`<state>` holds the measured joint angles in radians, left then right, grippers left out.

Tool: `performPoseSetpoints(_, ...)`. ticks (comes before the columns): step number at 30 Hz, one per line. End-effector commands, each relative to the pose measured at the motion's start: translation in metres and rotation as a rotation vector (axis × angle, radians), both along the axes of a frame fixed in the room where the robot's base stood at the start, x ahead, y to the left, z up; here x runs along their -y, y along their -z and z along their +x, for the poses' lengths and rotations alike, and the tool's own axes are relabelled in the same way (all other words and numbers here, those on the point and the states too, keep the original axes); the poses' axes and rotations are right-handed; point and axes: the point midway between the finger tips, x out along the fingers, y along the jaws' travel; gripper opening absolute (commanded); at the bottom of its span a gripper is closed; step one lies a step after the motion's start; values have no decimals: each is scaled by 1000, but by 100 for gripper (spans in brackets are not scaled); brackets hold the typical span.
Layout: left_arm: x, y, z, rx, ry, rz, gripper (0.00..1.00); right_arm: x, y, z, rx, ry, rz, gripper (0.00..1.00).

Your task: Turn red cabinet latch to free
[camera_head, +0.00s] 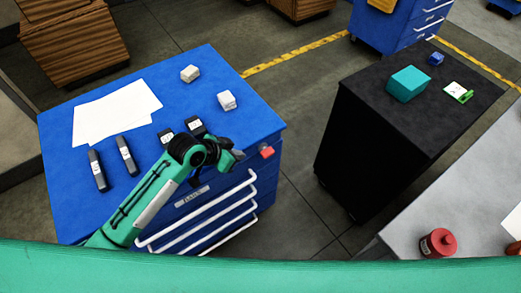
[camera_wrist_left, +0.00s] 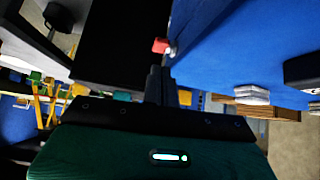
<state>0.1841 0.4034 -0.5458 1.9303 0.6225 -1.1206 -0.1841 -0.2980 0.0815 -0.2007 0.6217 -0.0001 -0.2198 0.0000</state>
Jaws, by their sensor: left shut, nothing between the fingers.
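The red latch (camera_head: 267,151) sits on the front face of the blue cabinet (camera_head: 222,80), near its upper right corner. In the left wrist view the red latch (camera_wrist_left: 161,46) shows just beyond the fingertips, beside the blue cabinet surface. My left gripper (camera_head: 238,155) is shut and empty, just left of the latch and apart from it in the head view. In the left wrist view the shut fingers (camera_wrist_left: 160,76) point toward the latch; whether they touch it I cannot tell. My right gripper is not in view.
White drawer handles (camera_head: 205,215) stick out below the latch. Papers (camera_head: 115,110), dark boxes (camera_head: 126,156) and two pale blocks (camera_head: 227,100) lie on the cabinet top. A black cabinet (camera_head: 360,130) stands to the right across open floor, with a teal box (camera_head: 408,84) on it.

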Motion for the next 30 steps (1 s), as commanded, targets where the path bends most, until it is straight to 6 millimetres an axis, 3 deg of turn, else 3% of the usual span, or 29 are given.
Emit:
performPoseSetpoints(4,7,-27,15,39,73,-4,0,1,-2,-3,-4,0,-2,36)
performPoseSetpoints(11,15,-34,22,49,107,-9,0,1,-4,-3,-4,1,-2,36)
performPoseSetpoints(30,69,40,60,44,104,-8,0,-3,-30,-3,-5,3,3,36)
